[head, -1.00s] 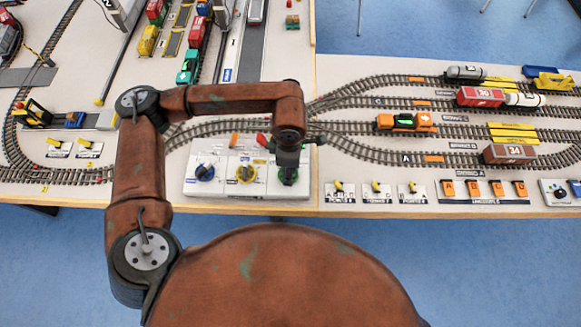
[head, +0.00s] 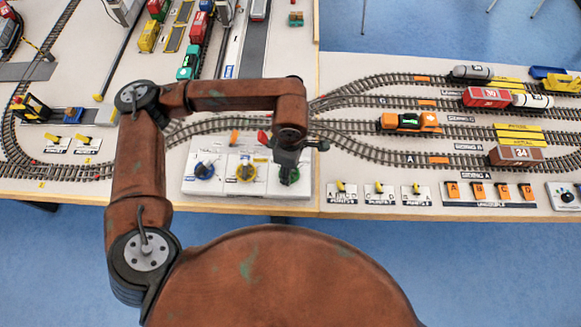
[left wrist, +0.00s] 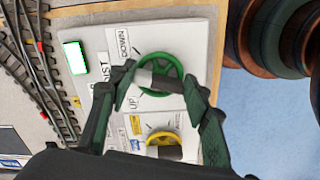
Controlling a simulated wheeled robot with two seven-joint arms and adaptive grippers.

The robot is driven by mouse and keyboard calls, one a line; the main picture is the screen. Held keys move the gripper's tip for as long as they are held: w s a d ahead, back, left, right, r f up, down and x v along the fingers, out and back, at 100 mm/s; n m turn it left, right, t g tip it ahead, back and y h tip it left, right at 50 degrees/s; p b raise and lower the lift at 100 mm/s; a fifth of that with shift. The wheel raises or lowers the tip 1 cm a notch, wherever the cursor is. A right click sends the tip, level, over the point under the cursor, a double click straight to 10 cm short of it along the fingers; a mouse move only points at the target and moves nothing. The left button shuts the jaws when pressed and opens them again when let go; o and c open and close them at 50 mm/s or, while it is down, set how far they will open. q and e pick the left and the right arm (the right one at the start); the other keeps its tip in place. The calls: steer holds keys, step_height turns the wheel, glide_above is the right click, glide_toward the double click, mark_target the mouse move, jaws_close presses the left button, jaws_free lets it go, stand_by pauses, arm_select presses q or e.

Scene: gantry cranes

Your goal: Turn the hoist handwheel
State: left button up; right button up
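The hoist handwheel is a green spoked wheel (head: 290,176) at the right end of a pale control panel (head: 212,188) on the table's front edge. In the left wrist view the green wheel (left wrist: 160,72) has a grey piece across it, with UP, DOWN and HOIST labels beside it. My left gripper (head: 287,163) is over the wheel and hides part of it in the head view. In the left wrist view its dark green fingers (left wrist: 162,80) are spread on opposite sides of the wheel, close to the rim. Contact cannot be told. My right gripper is not in view.
A yellow handwheel (head: 246,173) and a blue one (head: 204,171) sit left of the green wheel. A red lever (head: 264,138) and an orange lever (head: 235,137) stand behind. Model tracks and trains, including an orange locomotive (head: 410,121), cover the table.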

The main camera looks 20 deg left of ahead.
arm_select(q)
steer(key=o, duration=0.5)
step_height(320, 180, up, 12)
steer(key=shift+r, duration=0.1)
stand_by(0.4)
